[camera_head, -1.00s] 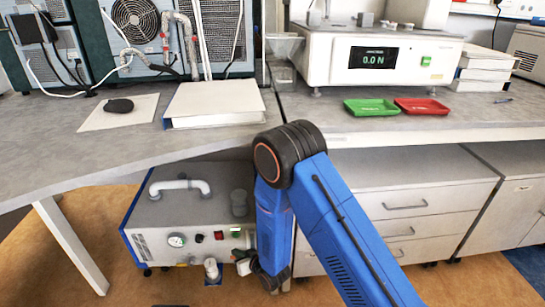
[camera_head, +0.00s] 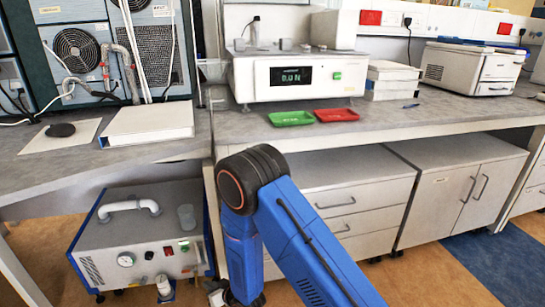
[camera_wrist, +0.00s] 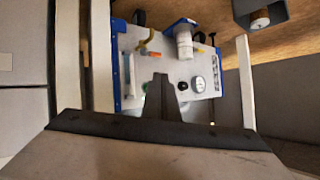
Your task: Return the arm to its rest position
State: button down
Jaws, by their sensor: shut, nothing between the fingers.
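My blue arm (camera_head: 302,252), with its black joint (camera_head: 252,176), is folded in front of the bench in the head view. Its forearm hangs down beside the drawer cabinet. My gripper is not clearly seen in the head view. In the wrist view, my gripper (camera_wrist: 160,82) is shut and empty, its dark fingers together at the middle. Beyond the fingers is the grey and blue pump box (camera_wrist: 185,62) with its gauge and knobs, apart from them as far as I can tell.
The pump box (camera_head: 135,240) stands on the floor under the bench (camera_head: 400,115), left of my arm. The drawer cabinet (camera_head: 345,195) is behind and right of it. A green tray (camera_head: 292,118), a red tray (camera_head: 337,114) and a force tester (camera_head: 300,78) are on the bench.

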jog(key=w+d+r+m+h, duration=0.1)
jog(key=w+d+r+h, duration=0.1)
jog(key=w+d+r, duration=0.35)
jog(key=w+d+r+m+h, duration=0.1)
jog(key=w+d+r, duration=0.1)
jog(key=d+r, duration=0.7)
jog(key=s+d+r+m+h, duration=0.2)
jog(key=s+d+r+h, duration=0.1)
jog(key=d+r, duration=1.25)
jog(key=s+d+r+m+g+h, duration=0.1)
jog(key=s+d+r, duration=0.5)
jog(key=s+d, duration=0.45)
jog(key=s+d+r+m+g+h, duration=0.1)
jog(key=s+d+r+m+h, duration=0.1)
jog(key=s+d+r, duration=0.65)
jog(key=s+d+f, duration=0.1)
jog(key=s+d, duration=0.3)
jog(key=s, duration=0.9)
jog(key=shift+s+d+m+g, duration=0.2)
jog(key=shift+s+m+g, duration=0.1)
jog(key=shift+g, duration=0.1)
jog(key=shift+f, duration=0.1)
